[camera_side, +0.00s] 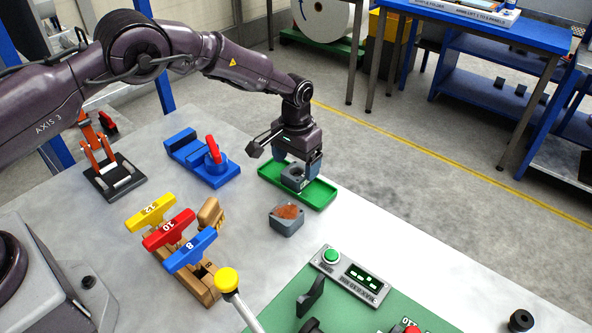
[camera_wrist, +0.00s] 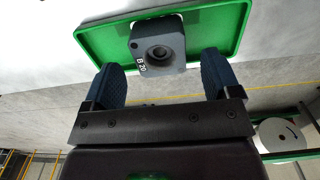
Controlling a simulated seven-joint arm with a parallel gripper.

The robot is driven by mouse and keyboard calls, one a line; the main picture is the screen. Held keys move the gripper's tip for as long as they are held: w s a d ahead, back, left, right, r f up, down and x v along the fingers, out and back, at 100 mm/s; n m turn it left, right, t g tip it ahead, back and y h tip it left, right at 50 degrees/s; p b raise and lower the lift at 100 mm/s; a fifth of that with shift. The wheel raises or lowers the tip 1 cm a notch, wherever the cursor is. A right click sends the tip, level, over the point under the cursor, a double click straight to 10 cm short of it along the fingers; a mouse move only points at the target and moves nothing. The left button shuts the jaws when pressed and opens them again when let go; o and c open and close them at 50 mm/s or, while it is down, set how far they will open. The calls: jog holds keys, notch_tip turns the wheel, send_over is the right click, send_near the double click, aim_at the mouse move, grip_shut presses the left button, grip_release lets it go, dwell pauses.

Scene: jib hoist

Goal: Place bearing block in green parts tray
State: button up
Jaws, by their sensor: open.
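The bearing block (camera_side: 294,180) is grey with a round bore and sits in the green parts tray (camera_side: 325,197), below my gripper (camera_side: 298,168). In the wrist view the block (camera_wrist: 158,51) shows a "B 20" label and lies over the floor of the green tray (camera_wrist: 222,18), near its edge. My gripper (camera_wrist: 161,62) is open, with one blue finger on each side of the block and a visible gap to each. In the side view the fingers partly hide the block, so its contact with the tray floor is hard to see.
A second grey block with a rusty brown top (camera_side: 286,220) stands on the table in front of the tray. A blue clamp with a red handle (camera_side: 206,163) is left of the tray. Numbered T-handles (camera_side: 170,230) and a yellow-knobbed lever (camera_side: 227,281) stand nearer the camera.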

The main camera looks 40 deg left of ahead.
notch_tip(320, 180, up, 9)
dwell(0.3)
notch_tip(320, 180, up, 12)
jog(key=f+t, duration=0.1)
send_over(296, 175)
jog(key=s+a, duration=0.3)
jog(key=s, duration=0.1)
jog(key=s+a+r+t, duration=0.2)
jog(key=s+a+r, duration=0.1)
jog(key=s+r, duration=0.65)
jog(key=s+a+r+t, duration=0.1)
jog(key=s+a+t, duration=0.1)
jog(key=s, duration=1.8)
jog(key=shift+s+a+t, duration=0.3)
jog(key=shift+a, duration=0.2)
